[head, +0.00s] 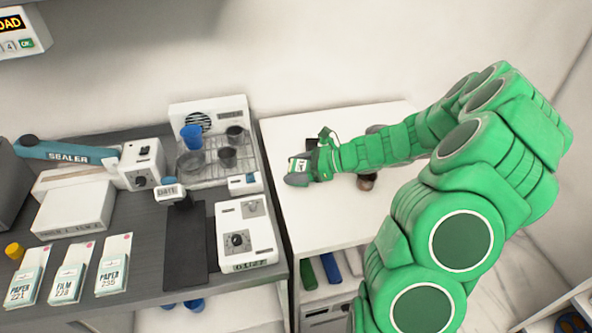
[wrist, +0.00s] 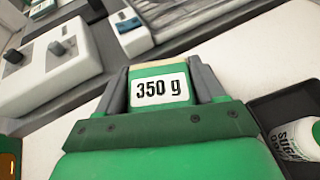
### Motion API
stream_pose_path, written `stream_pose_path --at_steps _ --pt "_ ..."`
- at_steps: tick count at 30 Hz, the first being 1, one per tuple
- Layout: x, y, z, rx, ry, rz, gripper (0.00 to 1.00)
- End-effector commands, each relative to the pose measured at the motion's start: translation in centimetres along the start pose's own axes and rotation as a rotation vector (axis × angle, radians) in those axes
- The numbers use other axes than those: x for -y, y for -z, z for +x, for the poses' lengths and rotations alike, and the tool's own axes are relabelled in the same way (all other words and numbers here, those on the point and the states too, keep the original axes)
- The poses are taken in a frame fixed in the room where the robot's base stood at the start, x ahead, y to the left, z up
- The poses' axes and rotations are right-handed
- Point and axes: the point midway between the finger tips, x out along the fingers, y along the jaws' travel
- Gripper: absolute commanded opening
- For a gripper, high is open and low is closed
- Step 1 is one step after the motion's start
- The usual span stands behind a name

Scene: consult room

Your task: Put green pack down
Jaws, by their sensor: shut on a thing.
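The green pack (wrist: 158,100) with a white "350 g" label sits between the two grey fingers of my gripper (wrist: 160,82) in the wrist view. My gripper is shut on it. In the head view my gripper (head: 300,172) is over the left part of the white table (head: 315,220), and a small pale label shows at its tip. I cannot tell whether the pack touches the table top.
A grey bench with white devices (head: 245,235) stands left of the table. The table's front part is clear.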

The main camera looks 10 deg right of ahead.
Motion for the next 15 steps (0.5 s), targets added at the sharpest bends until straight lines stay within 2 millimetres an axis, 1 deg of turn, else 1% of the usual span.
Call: stream_pose_path --at_steps 3,14,15 --pt "-0.02 0.56 0.25 0.001 0.000 0.002 0.23" --pt "-0.02 0.76 0.33 0.002 0.000 0.002 0.23" --pt "-0.02 0.76 0.32 0.002 0.000 0.001 0.73"
